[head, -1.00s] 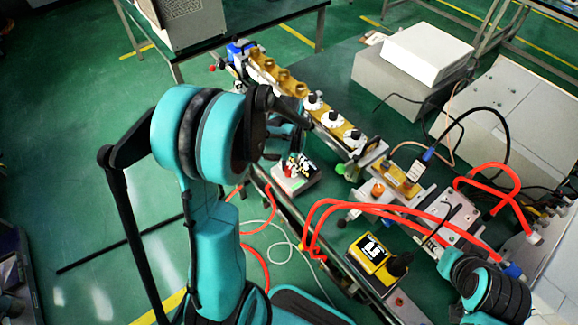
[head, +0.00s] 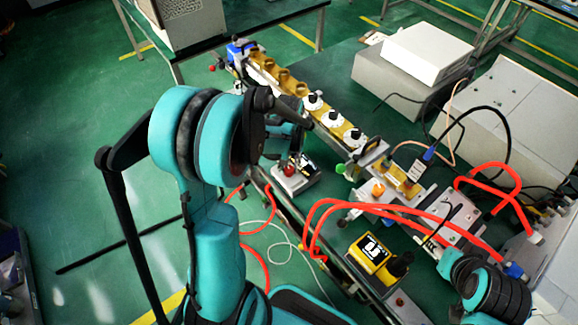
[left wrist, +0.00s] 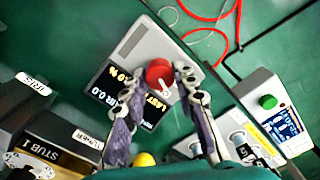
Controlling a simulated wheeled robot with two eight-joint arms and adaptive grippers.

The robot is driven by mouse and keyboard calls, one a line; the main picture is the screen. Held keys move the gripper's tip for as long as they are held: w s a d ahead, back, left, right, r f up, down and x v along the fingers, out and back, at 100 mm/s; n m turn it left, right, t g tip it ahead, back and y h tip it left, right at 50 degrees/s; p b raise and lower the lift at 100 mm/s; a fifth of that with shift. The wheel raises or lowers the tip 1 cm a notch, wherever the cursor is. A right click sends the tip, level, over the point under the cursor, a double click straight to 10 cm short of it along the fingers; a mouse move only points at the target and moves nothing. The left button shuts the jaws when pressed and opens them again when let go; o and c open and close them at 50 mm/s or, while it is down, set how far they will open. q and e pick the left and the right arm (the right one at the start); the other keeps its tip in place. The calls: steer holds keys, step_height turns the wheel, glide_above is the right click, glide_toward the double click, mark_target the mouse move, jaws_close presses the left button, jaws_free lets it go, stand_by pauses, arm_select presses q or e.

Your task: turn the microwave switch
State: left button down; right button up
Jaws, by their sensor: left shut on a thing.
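The switch is a round red knob (left wrist: 159,72) with a small white mark, on a light grey control box (left wrist: 140,45) with a black display of white and yellow text. My left gripper (left wrist: 160,78) is shut on the knob, with one finger on each side of it in the left wrist view. In the head view the red knob (head: 290,170) shows on the grey box (head: 296,182) below my left gripper (head: 285,150), which is partly hidden by my arm. My right arm shows at the lower right, but its gripper is out of view.
Red hoses (head: 330,205) and a yellow meter (head: 370,254) lie to the right. A box with a green button (left wrist: 267,102) stands at the right in the left wrist view.

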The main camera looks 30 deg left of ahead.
mark_target(289, 169)
arm_select(q)
steer(key=shift+n, duration=1.9)
steer(key=c, duration=1.2)
jaws_free()
step_height(289, 169, up, 12)
